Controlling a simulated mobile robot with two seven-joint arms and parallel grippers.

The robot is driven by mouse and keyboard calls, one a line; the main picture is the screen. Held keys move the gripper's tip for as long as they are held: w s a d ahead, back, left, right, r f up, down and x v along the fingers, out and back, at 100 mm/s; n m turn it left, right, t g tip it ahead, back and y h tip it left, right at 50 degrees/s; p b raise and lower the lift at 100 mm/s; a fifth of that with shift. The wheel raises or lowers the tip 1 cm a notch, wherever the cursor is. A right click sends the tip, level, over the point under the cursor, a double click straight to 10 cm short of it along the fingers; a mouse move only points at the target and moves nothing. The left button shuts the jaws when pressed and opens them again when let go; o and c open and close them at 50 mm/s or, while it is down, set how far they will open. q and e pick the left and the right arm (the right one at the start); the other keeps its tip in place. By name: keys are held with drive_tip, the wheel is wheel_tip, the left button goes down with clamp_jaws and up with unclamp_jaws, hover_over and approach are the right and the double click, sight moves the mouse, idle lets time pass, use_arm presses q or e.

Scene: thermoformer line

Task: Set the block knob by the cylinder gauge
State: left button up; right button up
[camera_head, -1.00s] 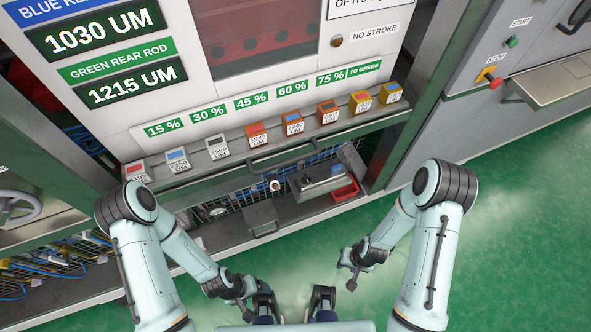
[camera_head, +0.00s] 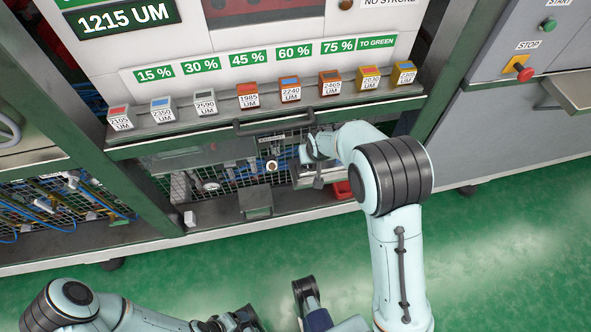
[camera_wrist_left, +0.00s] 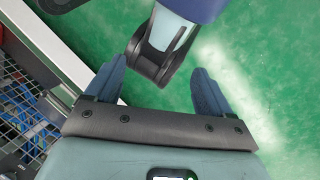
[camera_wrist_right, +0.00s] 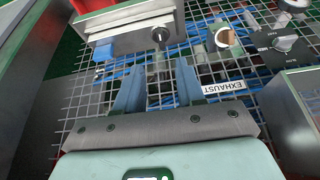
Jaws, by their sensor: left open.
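Another dark knob (camera_wrist_right: 160,36) stands on a metal box (camera_wrist_right: 120,38). I cannot tell which is the block knob. My right gripper (camera_wrist_right: 158,75) is open and empty, its fingers pointing toward the box's knob. In the head view it (camera_head: 318,182) is at the metal box under the shelf. My left gripper (camera_wrist_left: 157,82) is open and empty over the green floor.
Several numbered blocks (camera_head: 248,97) stand along the shelf (camera_head: 187,130), under percent labels. A display (camera_head: 120,18) reads 1215 UM. A round brass fitting (camera_wrist_right: 226,36) is near an EXHAUST label (camera_wrist_right: 222,87). Wire mesh backs the lower bay.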

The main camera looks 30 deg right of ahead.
sight(307, 167)
use_arm(q)
drive_tip(key=w+a+f+t+y+b, duration=0.1)
drive_tip(key=w+a+f+t+b, duration=0.1)
drive_tip(key=w, duration=0.5)
wheel_tip(307, 167, down, 4)
drive_tip(key=a+b, duration=0.1)
drive_tip(key=b, duration=0.1)
drive_tip(key=shift+w+a+r+n+b, duration=0.2)
drive_tip(key=shift+a+n+b, duration=0.05)
drive_tip(key=shift+n+b, duration=0.05)
use_arm(e)
drive_tip(key=x, duration=1.3)
drive_tip(key=shift+w+f, duration=0.1)
drive_tip(key=shift+w, duration=0.05)
clamp_jaws()
